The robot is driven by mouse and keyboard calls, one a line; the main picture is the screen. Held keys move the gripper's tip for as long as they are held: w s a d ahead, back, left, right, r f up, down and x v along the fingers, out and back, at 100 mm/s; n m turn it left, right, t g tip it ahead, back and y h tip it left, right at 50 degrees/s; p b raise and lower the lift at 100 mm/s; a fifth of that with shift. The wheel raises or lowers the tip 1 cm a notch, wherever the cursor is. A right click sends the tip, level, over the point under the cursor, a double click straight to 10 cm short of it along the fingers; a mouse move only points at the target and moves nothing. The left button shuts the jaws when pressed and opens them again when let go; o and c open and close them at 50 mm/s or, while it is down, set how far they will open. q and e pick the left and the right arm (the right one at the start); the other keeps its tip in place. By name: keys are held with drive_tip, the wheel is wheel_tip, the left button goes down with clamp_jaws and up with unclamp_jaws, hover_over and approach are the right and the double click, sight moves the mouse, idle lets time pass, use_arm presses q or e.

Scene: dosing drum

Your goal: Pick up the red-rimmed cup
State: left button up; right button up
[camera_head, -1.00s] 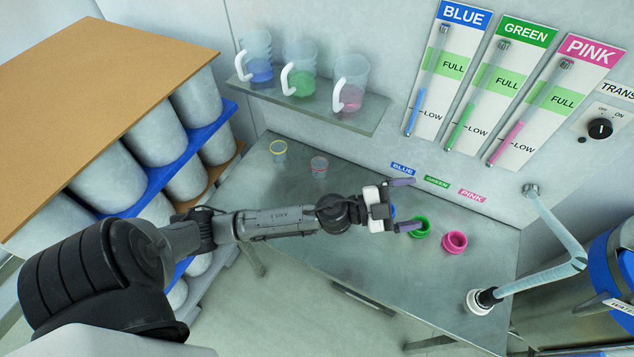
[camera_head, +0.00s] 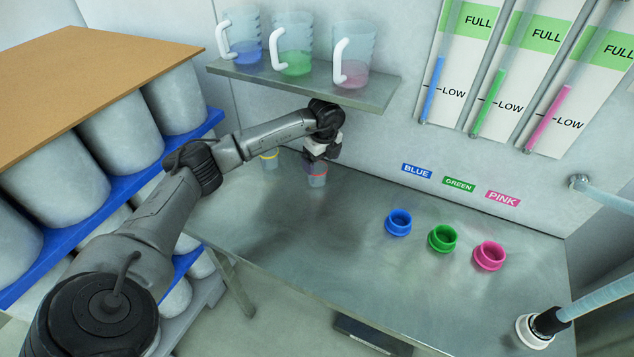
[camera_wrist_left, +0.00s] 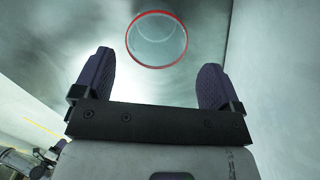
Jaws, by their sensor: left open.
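The red-rimmed cup (camera_head: 317,177) is a small clear cup standing on the steel table below the shelf, partly hidden by my left gripper in the head view. In the left wrist view its red rim and open mouth (camera_wrist_left: 157,40) show just beyond the fingertips, centred between them. My left gripper (camera_head: 314,163) is at the cup, its fingers pointing down toward the rim. In the wrist view the two purple-padded fingers (camera_wrist_left: 155,82) are spread wide with nothing between them. My right gripper is not in view.
A yellow-rimmed cup (camera_head: 269,160) stands just left. A shelf (camera_head: 300,85) with three white-handled jugs hangs above my left wrist. The table's front (camera_head: 290,270) is clear.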

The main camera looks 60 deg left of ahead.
sight(317, 175)
use_arm(q)
drive_tip(key=shift+s+a+f, duration=0.15)
drive_tip(key=shift+a+f, duration=0.2)
drive_tip(key=shift+f, duration=0.35)
drive_tip(key=shift+s+a+f+b, duration=0.2)
drive_tip(key=shift+f+b, duration=0.25)
drive_tip(key=shift+f, duration=1.05)
drive_tip(key=shift+s+a+f+b, duration=0.15)
drive_tip(key=shift+f+b, duration=0.3)
drive_tip(key=shift+f, duration=1)
drive_tip(key=shift+w, duration=0.15)
drive_tip(key=shift+r, duration=0.1)
drive_tip(key=c, duration=1)
